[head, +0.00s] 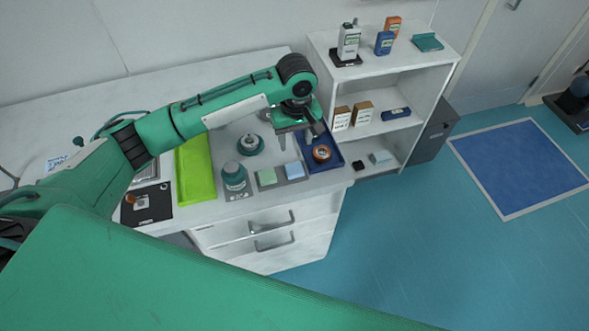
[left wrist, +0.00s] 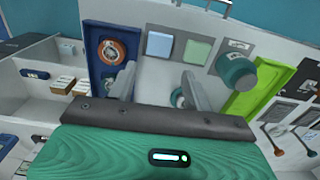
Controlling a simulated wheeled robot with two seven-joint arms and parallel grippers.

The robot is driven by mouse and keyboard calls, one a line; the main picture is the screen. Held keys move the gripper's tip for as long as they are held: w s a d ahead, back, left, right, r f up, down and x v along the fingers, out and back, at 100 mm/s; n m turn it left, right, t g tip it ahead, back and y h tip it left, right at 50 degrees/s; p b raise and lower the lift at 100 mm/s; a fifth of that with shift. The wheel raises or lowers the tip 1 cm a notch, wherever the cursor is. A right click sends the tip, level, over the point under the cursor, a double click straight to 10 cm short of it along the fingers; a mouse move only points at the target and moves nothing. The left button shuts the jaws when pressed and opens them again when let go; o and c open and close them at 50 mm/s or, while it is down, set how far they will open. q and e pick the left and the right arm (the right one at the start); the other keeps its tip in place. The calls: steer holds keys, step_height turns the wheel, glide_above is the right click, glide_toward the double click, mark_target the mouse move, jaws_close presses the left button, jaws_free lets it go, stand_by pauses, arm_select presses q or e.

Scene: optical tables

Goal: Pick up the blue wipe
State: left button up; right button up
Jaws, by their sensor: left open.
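The blue wipe (head: 294,170) is a flat pale-blue square on a grey mat (head: 281,186) near the front edge of the white table. A pale green square (head: 267,177) lies beside it on the left. In the left wrist view the blue wipe (left wrist: 160,45) lies beyond the fingertips, with the green square (left wrist: 197,52) to its right. My left gripper (head: 297,138) is open and empty, above the table and behind the wipe in the head view. Its two spread fingers (left wrist: 160,82) show in the left wrist view. My right gripper is not in view.
A blue tray (head: 334,165) with an orange-and-white roll (head: 322,153) stands right of the wipe. A white shelf (head: 384,88) with boxes and bottles adjoins the table.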

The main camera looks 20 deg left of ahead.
arm_select(q)
steer(key=p, duration=0.1)
glide_above(295, 170)
step_height(295, 170, down, 8)
steer(key=shift+s+d+r, duration=0.1)
steer(key=shift+d+r, duration=0.05)
step_height(295, 170, down, 4)
steer(key=shift+f+p, duration=0.1)
steer(key=shift+p, duration=1.05)
steer(key=shift+f, duration=0.55)
steer(key=c, duration=0.6)
